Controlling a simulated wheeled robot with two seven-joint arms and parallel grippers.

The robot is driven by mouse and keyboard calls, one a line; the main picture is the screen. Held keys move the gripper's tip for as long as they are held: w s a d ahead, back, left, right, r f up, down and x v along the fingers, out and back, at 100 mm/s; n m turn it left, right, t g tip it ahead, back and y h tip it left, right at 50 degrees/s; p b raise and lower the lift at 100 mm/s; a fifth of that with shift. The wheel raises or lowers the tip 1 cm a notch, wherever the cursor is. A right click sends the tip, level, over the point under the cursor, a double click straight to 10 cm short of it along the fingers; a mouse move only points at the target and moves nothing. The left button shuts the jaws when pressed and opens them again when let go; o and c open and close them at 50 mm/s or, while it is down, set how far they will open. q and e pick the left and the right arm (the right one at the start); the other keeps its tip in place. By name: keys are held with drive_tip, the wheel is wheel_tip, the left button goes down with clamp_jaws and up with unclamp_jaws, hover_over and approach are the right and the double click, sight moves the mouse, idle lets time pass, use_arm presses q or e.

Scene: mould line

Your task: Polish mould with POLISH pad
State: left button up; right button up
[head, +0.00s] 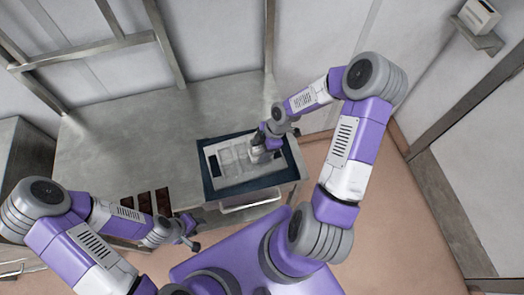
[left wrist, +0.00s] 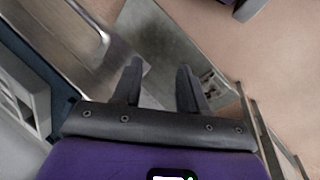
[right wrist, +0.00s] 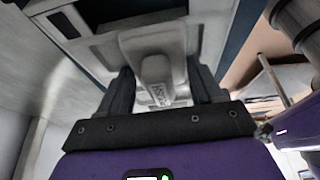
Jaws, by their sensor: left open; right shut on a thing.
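The mould (head: 230,158), a pale grey block with recessed cavities, lies on a dark blue mat (head: 213,193) at the right end of the workbench. My right gripper (head: 262,146) is over the right part of the mould. In the right wrist view it is shut on the grey handle of the pad (right wrist: 157,75), which has lettering too blurred to read fully. The pad is at the mould's surface; I cannot tell whether it touches. My left gripper (head: 190,240) is open and empty, in front of the bench's front edge. Its two fingers show apart in the left wrist view (left wrist: 160,85).
The steel workbench (head: 120,140) has a wide bare area left of the mat. Several dark brown blocks (head: 145,202) stand near its front edge by my left arm. A wall shelf (head: 482,38) is at upper right.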

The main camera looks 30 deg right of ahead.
drive_tip(key=shift+w+d, duration=0.25)
drive_tip(key=shift+w, duration=0.95)
drive_tip(key=shift+w+d, duration=0.15)
drive_tip(key=shift+w, duration=0.55)
drive_tip(key=shift+w+d, duration=0.1)
drive_tip(key=shift+w, duration=0.55)
drive_tip(key=shift+a, duration=0.15)
drive_tip(key=shift+w+a+b, duration=0.2)
drive_tip(key=shift+a+b, duration=0.15)
drive_tip(key=shift+a, duration=0.35)
drive_tip(key=shift+w+a+b, duration=0.15)
drive_tip(key=shift+a+b, duration=0.2)
drive_tip(key=shift+a, duration=0.35)
drive_tip(key=shift+w+a+f+b, duration=0.1)
drive_tip(key=shift+w+a+b, duration=0.1)
drive_tip(key=shift+a+b, duration=0.7)
drive_tip(key=shift+w+a+b, duration=0.2)
drive_tip(key=shift+a+b, duration=0.05)
drive_tip(key=shift+a, duration=0.8)
drive_tip(key=shift+w+a+b, duration=0.15)
drive_tip(key=shift+a+b, duration=0.05)
drive_tip(key=shift+a, duration=0.8)
